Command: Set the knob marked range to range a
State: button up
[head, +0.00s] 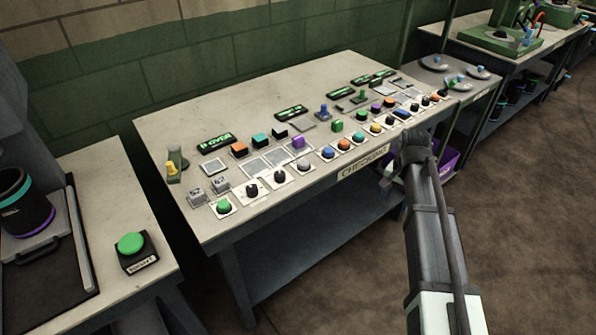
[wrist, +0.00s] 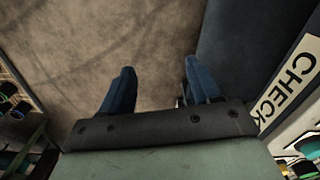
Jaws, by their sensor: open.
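Two black knobs on white plates, one knob (head: 252,190) and another knob (head: 279,177), sit along the front left of the checking table (head: 190,105). The lettering on their plates is too small to read, so I cannot tell which is marked range or where it points. My gripper (head: 386,182) is beyond the table's front edge, right of the "CHECKING" label (head: 363,165) and away from both knobs. In the wrist view my gripper (wrist: 158,80) is open and empty, its two blue-grey fingers apart over the bare floor. Neither knob shows clearly there.
A side bench with a big green button (head: 130,243) stands left. A purple bin (head: 447,160) sits behind my arm. Floor (head: 525,220) is clear at right.

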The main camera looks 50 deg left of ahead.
jog(key=s+a+r, duration=0.5)
jog(key=a, duration=0.2)
jog(key=s+a+r, duration=0.4)
jog(key=s+a, duration=0.1)
jog(key=a, duration=0.3)
notch_tip(320, 180, up, 10)
jog(key=f+n, duration=0.1)
send_over(279, 174)
notch_tip(279, 174, down, 13)
jog(key=shift+f, duration=0.1)
jog(key=shift+c, duration=0.2)
jog(key=c, duration=1)
jog(key=shift+n, duration=0.3)
